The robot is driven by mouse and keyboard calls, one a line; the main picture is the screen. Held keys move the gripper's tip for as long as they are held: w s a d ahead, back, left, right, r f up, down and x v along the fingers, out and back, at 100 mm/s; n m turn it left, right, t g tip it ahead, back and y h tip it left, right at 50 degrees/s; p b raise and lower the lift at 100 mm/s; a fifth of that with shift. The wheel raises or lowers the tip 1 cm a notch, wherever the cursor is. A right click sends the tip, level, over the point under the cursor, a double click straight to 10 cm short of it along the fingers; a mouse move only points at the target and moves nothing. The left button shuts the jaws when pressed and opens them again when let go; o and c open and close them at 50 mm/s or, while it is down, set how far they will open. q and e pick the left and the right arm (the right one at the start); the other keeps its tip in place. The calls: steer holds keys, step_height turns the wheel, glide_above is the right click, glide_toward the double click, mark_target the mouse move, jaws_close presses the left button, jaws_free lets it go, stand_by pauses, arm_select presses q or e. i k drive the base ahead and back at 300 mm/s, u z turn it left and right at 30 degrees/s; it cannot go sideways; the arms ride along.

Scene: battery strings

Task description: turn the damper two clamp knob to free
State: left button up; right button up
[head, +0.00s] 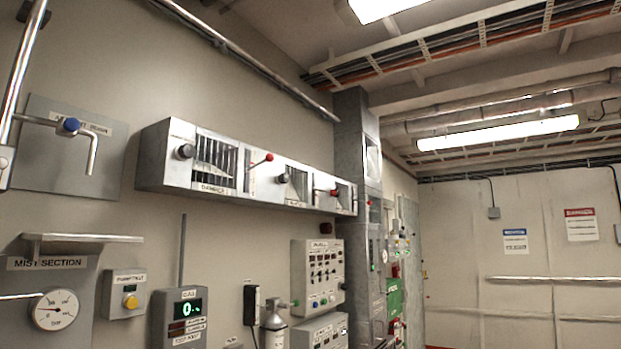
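A long grey metal duct box (150,170) runs along the left wall and holds two damper sections. The nearer section has a black round knob (185,152), a louvred window (215,160) and a lever with a red ball (268,157). The farther section has a smaller dark knob (283,178), a window (299,184) and a red-ended lever (334,192). Labels sit under both windows; their numbers are too small to read surely. The farther knob may be the damper two clamp knob; its turned position cannot be told. Neither of my grippers is in view.
Below the box are a shelf (85,238), a pressure gauge (55,310), a yellow button box (125,294), a gas display (180,315) and a switch panel (318,275). A blue-hubbed valve handle (71,125) projects at left. Bare wall lies directly under the box.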

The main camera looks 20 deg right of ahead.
mark_target(283, 179)
steer(key=z, duration=0.7)
steer(key=i, duration=2.05)
steer(key=u, duration=0.95)
